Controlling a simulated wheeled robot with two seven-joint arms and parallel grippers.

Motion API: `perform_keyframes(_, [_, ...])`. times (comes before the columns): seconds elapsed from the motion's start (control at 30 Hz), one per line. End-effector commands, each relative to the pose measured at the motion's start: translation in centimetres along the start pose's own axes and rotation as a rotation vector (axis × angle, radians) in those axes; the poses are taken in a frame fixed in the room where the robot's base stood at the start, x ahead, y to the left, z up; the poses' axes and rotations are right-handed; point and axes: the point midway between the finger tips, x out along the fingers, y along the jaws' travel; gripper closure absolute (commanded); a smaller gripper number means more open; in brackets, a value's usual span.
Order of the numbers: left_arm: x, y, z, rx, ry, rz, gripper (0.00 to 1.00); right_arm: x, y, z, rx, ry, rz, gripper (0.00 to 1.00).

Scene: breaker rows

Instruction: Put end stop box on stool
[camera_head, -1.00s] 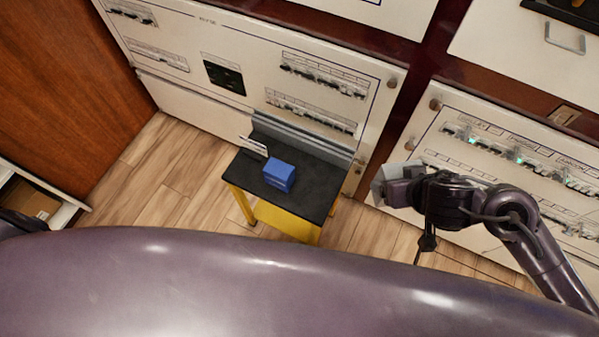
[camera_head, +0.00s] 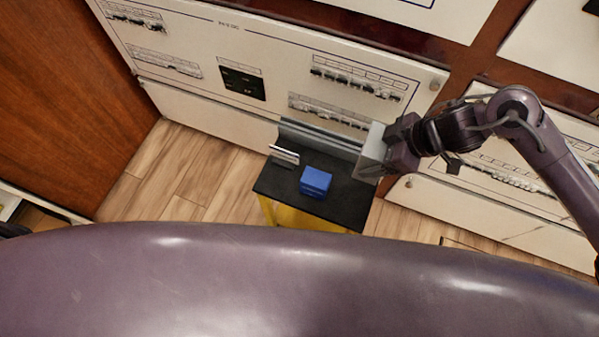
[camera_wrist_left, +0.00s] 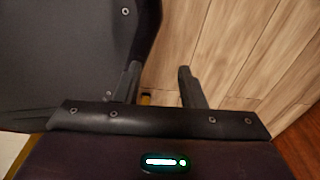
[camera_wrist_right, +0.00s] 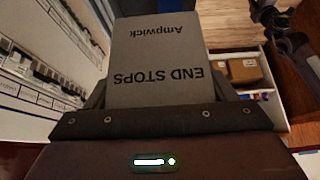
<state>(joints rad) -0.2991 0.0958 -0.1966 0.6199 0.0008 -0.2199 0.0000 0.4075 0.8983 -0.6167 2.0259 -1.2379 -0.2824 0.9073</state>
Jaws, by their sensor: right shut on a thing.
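The end stop box (camera_wrist_right: 157,62) is grey and lettered "END STOPS Ampwick" in the right wrist view. My right gripper (camera_wrist_right: 160,95) is shut on it. In the head view the box (camera_head: 370,153) is at the right end of the stool, and I cannot tell whether it touches the top. The stool (camera_head: 345,205) has a black top and yellow legs, and stands against the cabinet front. My left gripper (camera_wrist_left: 160,85) is open and empty over the wooden floor in the left wrist view. It is out of the head view.
A blue box (camera_head: 316,181) sits mid-stool. A small white-faced thing (camera_head: 284,156) stands at its left, and grey rails (camera_head: 318,138) lie along the back. Breaker panels (camera_head: 240,50) rise behind. An open container with brown cartons (camera_wrist_right: 244,70) shows in the right wrist view.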

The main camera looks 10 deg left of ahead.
Motion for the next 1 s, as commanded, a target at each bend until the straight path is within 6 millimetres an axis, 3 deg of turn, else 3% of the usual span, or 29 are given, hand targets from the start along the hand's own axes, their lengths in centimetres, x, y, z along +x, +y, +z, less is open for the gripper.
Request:
perform_keyframes(0.13, [0.0, -0.4, 0.1, 0.001, -0.001, -0.004, 0.64, 0.0, 0.1, 0.0, -0.005, 0.000, -0.002, 0.51])
perform_keyframes(0.27, [0.2, 0.7, -0.1, -0.002, 0.001, 0.008, 0.64, 0.7, 0.0, 0.5, -0.001, -0.001, -0.004, 0.51])
perform_keyframes(0.47, [1.2, 2.5, -0.3, -0.002, 0.002, 0.031, 0.64, 4.7, -0.1, 3.1, 0.003, -0.002, -0.006, 0.51])
perform_keyframes(0.7, [1.5, 1.3, -2.9, -0.006, 0.017, 0.016, 0.64, 10.1, -0.1, 6.5, 0.002, -0.001, -0.004, 0.51])
perform_keyframes(0.83, [1.5, 1.3, -3.9, -0.008, 0.019, 0.016, 0.64, 12.2, 0.0, 7.8, 0.000, -0.001, -0.002, 0.51])
perform_keyframes(1.0, [1.4, 1.3, -4.5, -0.008, 0.022, 0.016, 0.64, 13.3, 0.0, 8.5, -0.003, 0.000, -0.002, 0.51])
